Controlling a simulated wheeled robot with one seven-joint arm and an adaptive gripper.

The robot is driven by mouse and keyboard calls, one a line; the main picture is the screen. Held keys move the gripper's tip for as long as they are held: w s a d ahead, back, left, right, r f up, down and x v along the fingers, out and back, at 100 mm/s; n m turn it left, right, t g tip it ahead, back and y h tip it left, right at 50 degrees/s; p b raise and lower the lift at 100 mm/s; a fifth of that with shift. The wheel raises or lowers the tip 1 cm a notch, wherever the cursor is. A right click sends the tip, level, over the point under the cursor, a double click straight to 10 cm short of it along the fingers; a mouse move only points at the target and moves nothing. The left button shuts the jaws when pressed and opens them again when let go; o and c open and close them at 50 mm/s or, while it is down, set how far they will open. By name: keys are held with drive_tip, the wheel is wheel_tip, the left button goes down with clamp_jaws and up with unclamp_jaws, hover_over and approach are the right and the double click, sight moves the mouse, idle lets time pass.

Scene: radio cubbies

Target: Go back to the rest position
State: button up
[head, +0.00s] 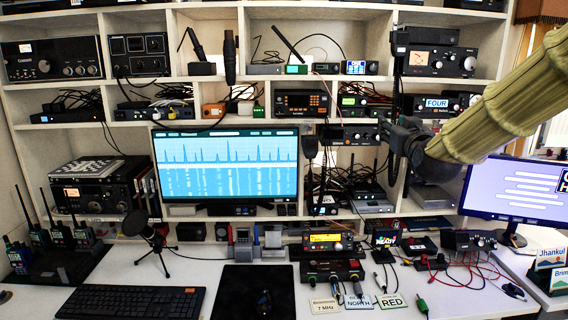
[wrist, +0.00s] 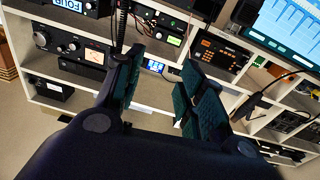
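My gripper (head: 392,140) is at the end of my arm, which reaches in from the right in the head view. It hangs in the air in front of the right-hand cubbies. In the wrist view my gripper (wrist: 158,95) shows its dark fingers spread apart with an empty gap between them. Nothing is held. In the head view the fingers are small and dark against the shelves, so their tips are hard to make out.
Cubbies of radios stand behind my gripper, with a FOUR label (head: 437,103) close by. A spectrum monitor (head: 228,168) stands at center and another monitor (head: 512,190) at right. The desk holds a keyboard (head: 130,302), a microphone (head: 150,235), radios, cables and cards (head: 391,301).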

wheel_tip(320, 180, down, 22)
drive_tip(key=a+g, duration=0.2)
drive_tip(key=g, duration=0.2)
drive_tip(key=s+a+f+g, duration=0.1)
drive_tip(key=s+f+g, duration=0.35)
drive_tip(key=f, duration=0.85)
drive_tip(key=s+a+f+g, duration=0.1)
drive_tip(key=s+f, duration=0.6)
drive_tip(key=f, duration=0.6)
drive_tip(key=s+f+g, duration=0.5)
drive_tip(key=s+f, duration=1.3)
drive_tip(key=s, duration=0.1)
drive_tip(key=s+f+g, duration=0.2)
drive_tip(key=s+f, duration=0.2)
drive_tip(key=s, duration=0.6)
drive_tip(key=s+a+f+m+g, duration=0.1)
drive_tip(key=s+f, duration=0.3)
drive_tip(key=s, duration=0.6)
drive_tip(key=shift+s+f+g, duration=0.2)
drive_tip(key=shift+g, duration=0.35)
drive_tip(key=shift+a, duration=0.1)
